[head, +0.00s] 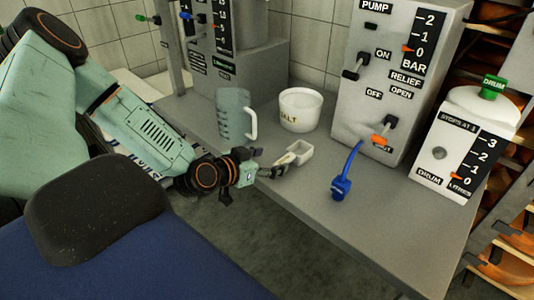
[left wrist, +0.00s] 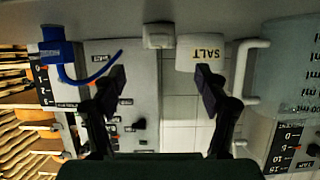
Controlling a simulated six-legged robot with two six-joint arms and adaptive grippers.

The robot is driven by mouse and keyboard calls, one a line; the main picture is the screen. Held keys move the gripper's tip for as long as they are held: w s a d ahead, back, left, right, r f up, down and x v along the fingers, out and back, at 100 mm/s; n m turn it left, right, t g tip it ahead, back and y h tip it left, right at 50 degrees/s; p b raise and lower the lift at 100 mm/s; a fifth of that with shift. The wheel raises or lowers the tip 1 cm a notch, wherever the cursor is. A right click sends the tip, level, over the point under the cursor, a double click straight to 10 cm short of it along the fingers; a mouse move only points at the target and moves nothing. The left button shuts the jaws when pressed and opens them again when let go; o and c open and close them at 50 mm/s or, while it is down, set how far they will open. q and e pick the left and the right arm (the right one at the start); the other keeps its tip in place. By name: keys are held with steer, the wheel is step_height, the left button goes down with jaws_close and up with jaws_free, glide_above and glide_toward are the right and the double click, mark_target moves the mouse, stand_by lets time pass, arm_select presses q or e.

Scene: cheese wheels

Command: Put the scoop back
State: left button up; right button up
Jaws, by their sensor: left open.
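The small white scoop (head: 300,151) lies on the grey bench near its front edge, its short handle pointing toward my left gripper. My left gripper (head: 272,163) is open and empty, just beside the handle; whether a finger touches it I cannot tell. In the left wrist view, which is upside down, the scoop (left wrist: 158,36) shows beyond the two spread fingers (left wrist: 160,84). The white tub marked SALT (head: 300,110) stands behind the scoop; it also shows in the left wrist view (left wrist: 200,52). My right gripper is not in view.
A greenish measuring jug (head: 234,113) with a white handle stands left of the tub. A white drum gauge (head: 458,150) stands at the right. The front right bench top (head: 410,215) is clear.

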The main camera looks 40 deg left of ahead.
arm_select(q)
steer(key=s+d+f+g, duration=0.1)
steer(key=d, duration=0.1)
steer(key=s+d+f+g, duration=0.1)
steer(key=f, duration=0.1)
steer(key=s+d+f+g+h, duration=0.1)
steer(key=s+d+f, duration=0.1)
steer(key=shift+d, duration=0.35)
steer(key=s+d+f+g, duration=0.2)
steer(key=s+f+g, duration=0.1)
steer(key=s, duration=0.5)
steer(key=s+d+f+g+y, duration=0.1)
steer(key=s+d+f+g, duration=0.2)
steer(key=s, duration=0.6)
steer(key=s+d+f+n+g+y, duration=0.1)
steer(key=s+d+f+g, duration=0.2)
steer(key=s, duration=0.5)
step_height(320, 180, down, 2)
steer(key=shift+s+d+f+g, duration=0.1)
steer(key=shift+s+d+g, duration=0.2)
steer(key=shift+g, duration=0.4)
steer(key=shift+a, duration=0.1)
steer(key=shift+s, duration=0.1)
